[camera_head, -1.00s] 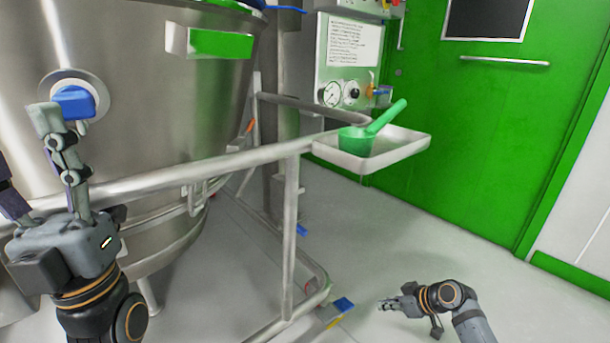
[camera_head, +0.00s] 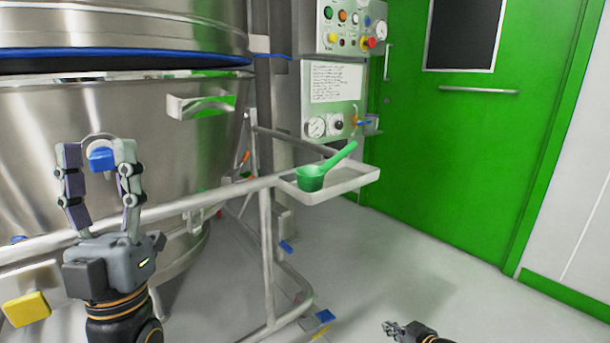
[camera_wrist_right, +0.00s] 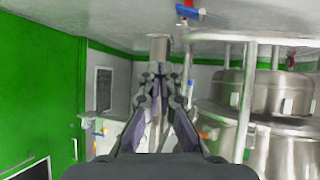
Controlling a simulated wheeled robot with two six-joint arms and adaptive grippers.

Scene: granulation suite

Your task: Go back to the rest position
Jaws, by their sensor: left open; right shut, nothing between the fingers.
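My left gripper (camera_head: 98,172) is open in the head view, fingers pointing up in front of the steel vessel (camera_head: 60,120). A blue knob (camera_head: 101,159) on the vessel shows between its fingers; I cannot tell how close they are to it. My right gripper (camera_head: 390,328) is low at the bottom edge of the head view, over the floor, mostly cut off. In the right wrist view its fingers (camera_wrist_right: 158,75) meet at the tips, with nothing held.
A steel rail (camera_head: 215,199) runs in front of the vessel and carries a tray (camera_head: 340,187) with a green scoop (camera_head: 312,178). A control panel (camera_head: 335,85) and green door (camera_head: 470,150) stand behind. The floor (camera_head: 420,270) at right is clear.

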